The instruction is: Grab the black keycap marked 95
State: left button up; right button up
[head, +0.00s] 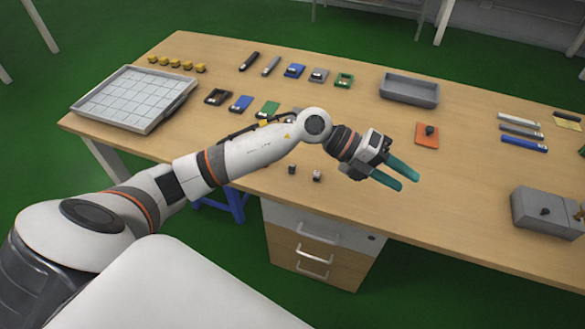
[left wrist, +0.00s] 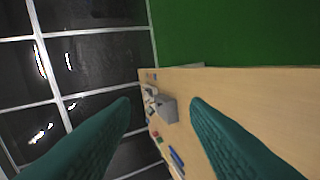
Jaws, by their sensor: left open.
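My left gripper (head: 408,181) is open and empty above the front middle of the table, its two teal fingers pointing right. In the left wrist view the same fingers (left wrist: 160,104) stand apart with nothing between them. Small dark cap-like pieces are in the head view: one (head: 292,168) and another with a pale side (head: 317,175) near the front edge, left of the gripper. A black piece (head: 430,130) sits on an orange pad (head: 427,141) behind the gripper. No marking 95 is legible on any. My right gripper is not in view.
A grey tray (head: 409,90) stands behind; a grey box (head: 547,209) with a dark knob-like piece is at right. A white gridded tray (head: 130,97), yellow pieces (head: 177,64) and several coloured modules (head: 294,71) lie left.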

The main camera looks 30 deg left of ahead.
pick_arm(q)
jog(key=w+a+f+g+y, duration=0.1)
jog(key=a+f+y, duration=0.1)
jog(key=a+y, duration=0.3)
jog(key=w+a+f+g+y, duration=0.1)
jog(key=w+a+f+y, duration=0.15)
jog(key=a, duration=0.45)
jog(key=n+g+y, duration=0.1)
jog(key=n+y, duration=0.1)
jog(key=y, duration=0.4)
send_over(292, 166)
jog(key=f, duration=0.3)
jog(key=f+p, duration=0.1)
jog(key=f, duration=0.1)
jog(key=shift+w+d, duration=0.2)
jog(key=shift+w, duration=0.05)
jog(key=f, duration=0.3)
jog(key=f+p, duration=0.1)
jog(key=shift+s+a+f, duration=0.2)
jog(key=shift+s+f, duration=0.05)
jog(key=shift+f, duration=0.55)
grip_shut()
